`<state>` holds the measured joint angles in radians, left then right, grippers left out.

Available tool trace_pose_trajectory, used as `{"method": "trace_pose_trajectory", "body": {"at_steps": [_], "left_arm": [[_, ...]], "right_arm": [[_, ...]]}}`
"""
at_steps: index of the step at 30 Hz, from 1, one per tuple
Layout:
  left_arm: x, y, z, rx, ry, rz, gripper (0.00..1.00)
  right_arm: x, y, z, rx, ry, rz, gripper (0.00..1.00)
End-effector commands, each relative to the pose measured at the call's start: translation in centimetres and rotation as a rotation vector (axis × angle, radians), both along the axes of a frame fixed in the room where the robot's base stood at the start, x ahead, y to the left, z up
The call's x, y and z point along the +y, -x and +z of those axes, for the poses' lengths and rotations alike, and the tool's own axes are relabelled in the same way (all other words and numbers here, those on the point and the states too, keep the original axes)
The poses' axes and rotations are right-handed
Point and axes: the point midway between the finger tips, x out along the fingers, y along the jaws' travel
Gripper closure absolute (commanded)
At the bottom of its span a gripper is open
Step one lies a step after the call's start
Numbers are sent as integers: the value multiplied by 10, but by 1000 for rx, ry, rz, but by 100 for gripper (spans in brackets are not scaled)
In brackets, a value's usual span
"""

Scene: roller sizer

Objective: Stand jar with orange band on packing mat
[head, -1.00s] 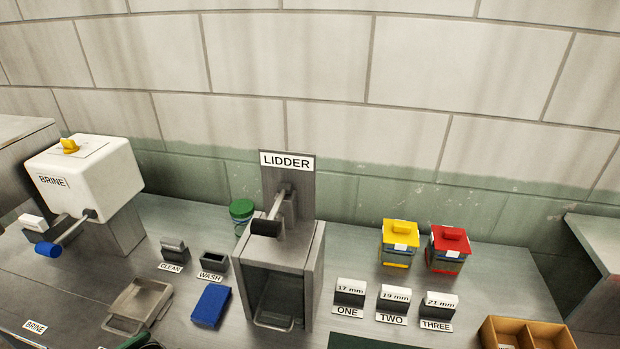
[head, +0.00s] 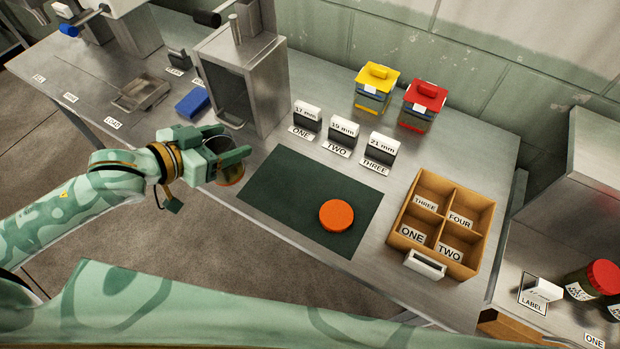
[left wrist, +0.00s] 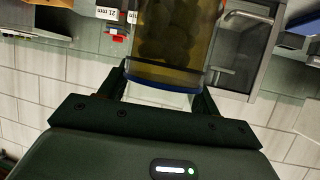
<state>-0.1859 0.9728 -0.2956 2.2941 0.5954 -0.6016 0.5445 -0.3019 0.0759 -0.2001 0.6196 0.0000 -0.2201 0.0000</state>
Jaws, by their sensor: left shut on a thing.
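My left gripper (head: 222,154) is shut on a glass jar (head: 232,176), held in the air by the left front corner of the dark green packing mat (head: 282,190). An orange line shows near the jar's lower end in the head view; fingers hide part of it. In the left wrist view the jar (left wrist: 170,40) shows olive-coloured contents and a blue rim, with my left gripper's fingers (left wrist: 160,98) on either side. An orange disc, like a lid (head: 336,215), lies on the right part of the mat. My right gripper is not in view.
The lidder (head: 240,85) stands behind the jar. Gauge blocks (head: 343,131) line the mat's back edge. Yellow-topped (head: 374,90) and red-topped (head: 422,103) containers stand farther back. A divided wooden box (head: 442,222) is right of the mat. The mat's middle is clear.

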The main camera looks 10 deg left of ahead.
Motion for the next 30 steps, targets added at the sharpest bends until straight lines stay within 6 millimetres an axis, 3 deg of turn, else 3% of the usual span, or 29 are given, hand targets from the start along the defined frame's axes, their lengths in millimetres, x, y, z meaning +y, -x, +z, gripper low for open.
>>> {"method": "trace_pose_trajectory", "body": {"at_steps": [7, 12, 20, 27, 30], "left_arm": [[-62, -42, -32, -5, 8, -1, 70], [-84, -57, -69, 0, 4, -1, 70], [-96, -66, -87, -1, 1, -1, 70], [-100, -68, -123, 1, 0, -1, 70], [-100, -68, -122, -2, 1, -1, 70]], "right_arm": [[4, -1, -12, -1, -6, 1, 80], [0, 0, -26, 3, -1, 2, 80], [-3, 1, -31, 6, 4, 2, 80], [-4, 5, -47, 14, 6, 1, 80], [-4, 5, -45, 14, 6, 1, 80]]}}
